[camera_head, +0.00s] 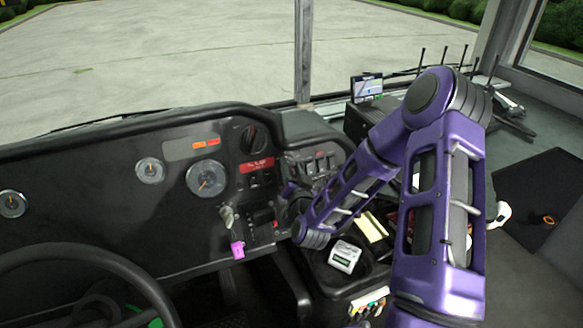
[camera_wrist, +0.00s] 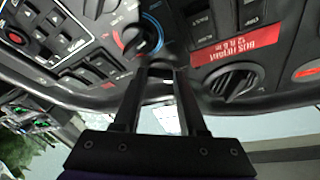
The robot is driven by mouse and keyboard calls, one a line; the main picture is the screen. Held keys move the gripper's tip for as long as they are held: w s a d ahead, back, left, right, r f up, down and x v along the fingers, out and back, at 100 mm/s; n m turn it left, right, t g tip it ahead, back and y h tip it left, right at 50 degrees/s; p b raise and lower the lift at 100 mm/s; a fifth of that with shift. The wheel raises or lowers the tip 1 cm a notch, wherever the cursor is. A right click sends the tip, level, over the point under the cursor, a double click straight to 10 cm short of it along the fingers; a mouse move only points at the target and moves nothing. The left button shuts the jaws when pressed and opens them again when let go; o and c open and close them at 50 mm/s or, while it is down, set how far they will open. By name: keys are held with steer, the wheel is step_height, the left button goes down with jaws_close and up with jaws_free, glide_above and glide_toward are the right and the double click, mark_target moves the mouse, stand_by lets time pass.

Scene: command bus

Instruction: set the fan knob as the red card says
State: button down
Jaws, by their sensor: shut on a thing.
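A black round knob (camera_wrist: 140,40) with a red and blue arc around it shows in the wrist view. I cannot tell whether it is the fan knob. My gripper (camera_wrist: 163,68) reaches to its near edge, with the fingers a little apart and shut on it; the exact contact is hard to see. A red label (camera_wrist: 238,46) beside it reads "BUS HEIGHT" and a figure too blurred to trust. The label also shows on the dash in the head view (camera_head: 257,165). There my arm hides the fingertips and the knob. No other red card is clear.
A round black vent (camera_wrist: 235,84) and several rocker switches (camera_wrist: 95,68) lie close to the fingers. A white device (camera_head: 344,257) lies in the tray under my arm. The steering wheel (camera_head: 88,258) is at left.

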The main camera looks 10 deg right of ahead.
steer(key=m, duration=0.2)
steer(key=m+g+h, duration=0.1)
steer(key=m, duration=0.2)
steer(key=shift+a+r+h, duration=0.2)
steer(key=shift+h, duration=0.1)
steer(key=shift+r+m+g+h+p, duration=0.1)
steer(key=shift+m+g+h+p, duration=0.2)
steer(key=shift+m, duration=0.8)
steer(key=shift+m+g+h+p, duration=0.2)
steer(key=shift+m+g, duration=0.2)
steer(key=shift+m, duration=0.7)
steer(key=shift+c, duration=2.3)
jaws_free()
